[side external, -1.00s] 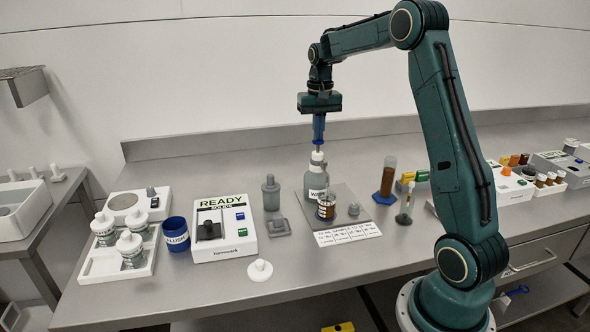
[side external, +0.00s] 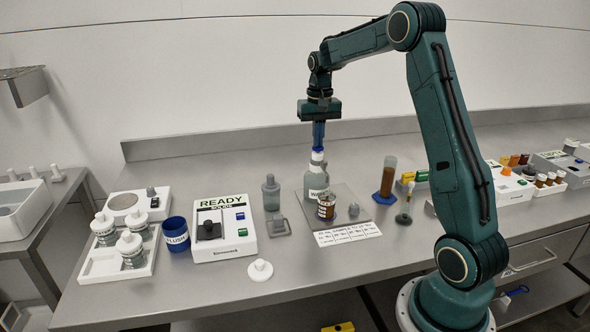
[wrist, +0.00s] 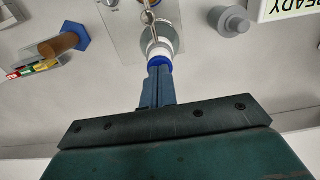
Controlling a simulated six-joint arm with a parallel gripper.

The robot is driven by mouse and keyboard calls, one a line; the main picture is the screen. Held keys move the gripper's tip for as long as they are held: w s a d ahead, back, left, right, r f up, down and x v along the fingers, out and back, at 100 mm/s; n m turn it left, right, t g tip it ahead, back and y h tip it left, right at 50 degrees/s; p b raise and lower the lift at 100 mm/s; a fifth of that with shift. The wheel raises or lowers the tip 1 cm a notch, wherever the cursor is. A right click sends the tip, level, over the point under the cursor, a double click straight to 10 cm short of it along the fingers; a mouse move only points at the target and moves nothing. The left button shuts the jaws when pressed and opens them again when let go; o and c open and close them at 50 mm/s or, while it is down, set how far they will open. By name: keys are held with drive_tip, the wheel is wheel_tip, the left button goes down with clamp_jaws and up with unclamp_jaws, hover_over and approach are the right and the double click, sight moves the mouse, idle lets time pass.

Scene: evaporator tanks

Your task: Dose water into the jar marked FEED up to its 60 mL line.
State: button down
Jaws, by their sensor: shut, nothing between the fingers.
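The water level in the jar cannot be made out.
The grey plate (side external: 349,200) also bears a small grey knob. A white printed card (side external: 348,234) lies in front. A grey bottle (side external: 271,193) and the READY unit (side external: 223,228) stand left; a brown-filled cylinder (side external: 388,177) and a small flask (side external: 404,209) stand right.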

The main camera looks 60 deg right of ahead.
drive_tip(key=shift+r, duration=2.2)
drive_tip(key=shift+f, duration=0.25)
drive_tip(key=shift+f, duration=2.1)
drive_tip(key=shift+r, duration=2.35)
